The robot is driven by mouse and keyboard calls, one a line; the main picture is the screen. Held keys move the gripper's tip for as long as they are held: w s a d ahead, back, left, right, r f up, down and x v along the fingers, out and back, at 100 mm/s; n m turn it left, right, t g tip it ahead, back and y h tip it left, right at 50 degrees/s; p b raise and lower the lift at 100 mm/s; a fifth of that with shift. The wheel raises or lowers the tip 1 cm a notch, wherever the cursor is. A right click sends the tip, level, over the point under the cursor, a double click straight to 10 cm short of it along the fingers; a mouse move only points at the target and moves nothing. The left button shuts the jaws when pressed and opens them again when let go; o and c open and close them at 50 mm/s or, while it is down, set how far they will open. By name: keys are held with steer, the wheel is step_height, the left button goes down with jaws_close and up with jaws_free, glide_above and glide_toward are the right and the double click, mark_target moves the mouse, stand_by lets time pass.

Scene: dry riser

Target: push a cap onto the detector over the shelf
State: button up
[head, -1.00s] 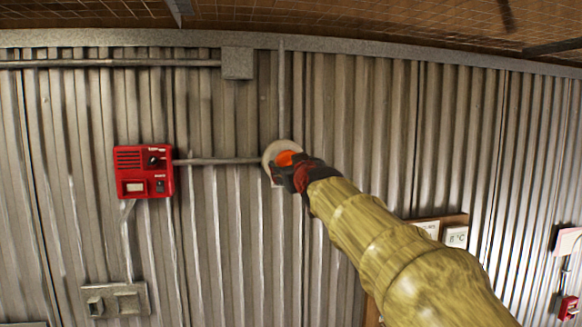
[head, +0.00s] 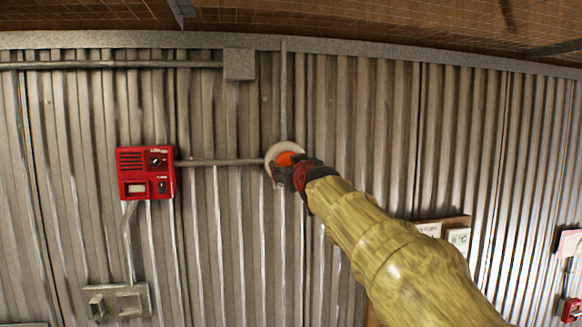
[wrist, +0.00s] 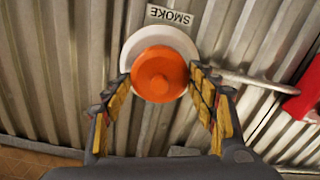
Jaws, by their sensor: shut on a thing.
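The detector (head: 271,153) is a round white disc on the corrugated metal wall. It also shows in the wrist view (wrist: 183,40), below a SMOKE label. An orange cap (head: 286,158) is between the fingers of my gripper (head: 284,172), in front of the detector. In the wrist view the gripper (wrist: 161,88) is shut on the cap (wrist: 160,74) from both sides. The cap overlaps the lower middle of the disc there, and white rim shows above and beside it. I cannot tell whether the cap touches the detector.
A red call box (head: 146,172) is on the wall to the left, joined by a horizontal conduit (head: 220,162) to the detector. A grey switch box (head: 117,301) is below it. Notices (head: 445,233) hang to the right, behind my arm. No shelf shows clearly.

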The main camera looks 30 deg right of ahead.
steer(key=o, duration=0.9)
steer(key=v, duration=1.2)
